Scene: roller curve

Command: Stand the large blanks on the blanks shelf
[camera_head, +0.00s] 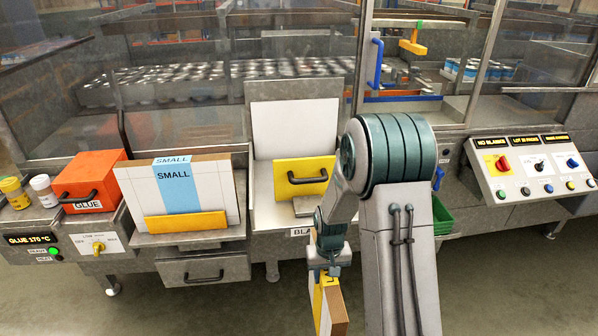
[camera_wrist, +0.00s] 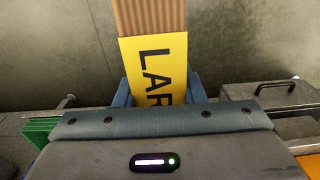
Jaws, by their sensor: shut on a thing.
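My gripper (camera_head: 327,268) is low in front of the machine, right of centre in the head view, and points downward. It is shut on the large blanks (camera_head: 329,308), a brown stack with a yellow label. In the wrist view the yellow label (camera_wrist: 158,70) reads "LAR", the rest hidden by my wrist, with brown ridged edges above it. The blue fingers (camera_wrist: 195,88) show on both sides of the label. The blanks shelf (camera_head: 275,205) is a metal bay behind my gripper, with a white panel (camera_head: 296,128) and a yellow plate with a black handle (camera_head: 303,171).
A stack marked SMALL (camera_head: 180,190) stands on a holder to the left, behind a yellow stop. An orange GLUE box (camera_head: 88,180) is further left. A control panel (camera_head: 530,168) reads "NO BLANKS" at right. Green crates (camera_head: 442,216) stand beside my arm. The floor in front is clear.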

